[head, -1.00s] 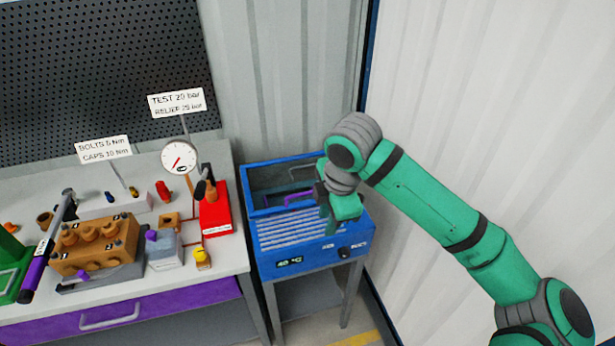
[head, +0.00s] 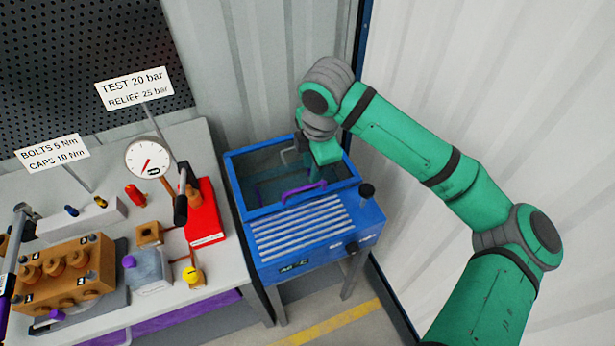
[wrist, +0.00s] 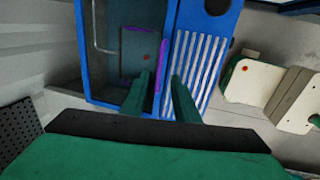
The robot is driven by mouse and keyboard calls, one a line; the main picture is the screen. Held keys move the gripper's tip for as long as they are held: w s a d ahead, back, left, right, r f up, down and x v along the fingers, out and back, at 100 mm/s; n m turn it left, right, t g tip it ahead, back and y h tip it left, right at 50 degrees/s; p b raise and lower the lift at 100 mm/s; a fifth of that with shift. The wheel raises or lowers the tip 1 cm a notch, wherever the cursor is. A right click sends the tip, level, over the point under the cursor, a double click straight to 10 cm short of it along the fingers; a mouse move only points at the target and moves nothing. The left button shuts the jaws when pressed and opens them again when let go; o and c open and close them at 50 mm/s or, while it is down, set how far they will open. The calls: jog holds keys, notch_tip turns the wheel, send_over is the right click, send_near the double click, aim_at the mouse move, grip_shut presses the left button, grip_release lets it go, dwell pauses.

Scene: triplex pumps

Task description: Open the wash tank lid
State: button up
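The blue wash tank (head: 262,268) stands right of the bench. A purple handle (head: 303,192) lies along the front of its framed top, behind a ribbed silver panel; the lid looks down, with a dim, see-through area inside the blue frame. My gripper (head: 316,172) is over this area, just behind the handle; its fingertips are partly hidden in the head view. In the wrist view the two green fingers (wrist: 162,82) are apart, with the purple handle (wrist: 162,65) showing between them. I cannot tell whether they touch it.
The bench (head: 222,270) at left holds a gauge (head: 148,158), a red box (head: 205,210) and a brown pump block (head: 65,270). A pale corrugated wall (head: 500,90) is close on the right.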

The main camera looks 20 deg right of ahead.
aim_at(309, 186)
jog(key=f, duration=0.4)
jog(key=w+f, duration=0.1)
jog(key=f, duration=0.1)
jog(key=shift+w+d+f, duration=0.1)
jog(key=shift+d+f, duration=0.1)
jog(key=shift+f, duration=0.2)
jog(key=shift+w+f, duration=0.1)
jog(key=shift+f, duration=0.25)
jog(key=shift+w+a+f, duration=0.1)
jog(key=shift+a+f, duration=0.2)
jog(key=shift+c, duration=0.7)
jog(key=shift+d, duration=0.1)
grip_shut()
